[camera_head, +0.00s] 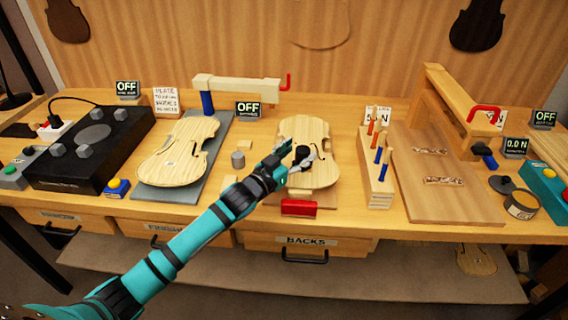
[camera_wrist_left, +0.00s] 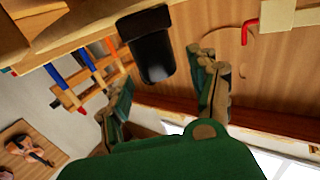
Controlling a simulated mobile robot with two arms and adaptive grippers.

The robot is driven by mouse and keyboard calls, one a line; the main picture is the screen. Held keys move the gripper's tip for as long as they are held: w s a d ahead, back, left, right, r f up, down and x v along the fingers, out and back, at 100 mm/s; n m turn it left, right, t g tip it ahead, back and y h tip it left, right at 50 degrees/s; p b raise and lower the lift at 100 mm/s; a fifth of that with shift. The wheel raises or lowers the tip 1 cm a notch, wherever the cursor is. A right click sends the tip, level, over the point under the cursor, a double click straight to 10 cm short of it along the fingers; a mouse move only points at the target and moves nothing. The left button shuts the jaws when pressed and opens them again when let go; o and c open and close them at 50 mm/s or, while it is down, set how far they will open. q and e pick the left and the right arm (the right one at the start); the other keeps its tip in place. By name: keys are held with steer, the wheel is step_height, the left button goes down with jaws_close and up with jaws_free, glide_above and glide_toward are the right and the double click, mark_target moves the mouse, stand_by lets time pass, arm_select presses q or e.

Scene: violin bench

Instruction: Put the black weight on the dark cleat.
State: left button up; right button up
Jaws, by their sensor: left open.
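The black weight (camera_head: 302,152) is a small dark cylinder over the pale violin plate (camera_head: 318,135) at the middle of the bench. In the left wrist view the black weight (camera_wrist_left: 150,45) shows large, just beyond and between the spread fingertips. My left gripper (camera_head: 288,165) reaches in beside it from the lower left. The left gripper is open in the wrist view (camera_wrist_left: 165,88), with a gap between its fingers and the weight. The gripper hides part of the plate, and I cannot make out the dark cleat. My right gripper is not in view.
A grey cylinder (camera_head: 238,159) stands left of the plate. A red block (camera_head: 299,208) sits at the front edge. Another violin plate (camera_head: 178,152) lies on the left.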

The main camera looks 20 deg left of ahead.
arm_select(q)
steer(key=v, duration=1.1)
steer(key=shift+b, duration=0.4)
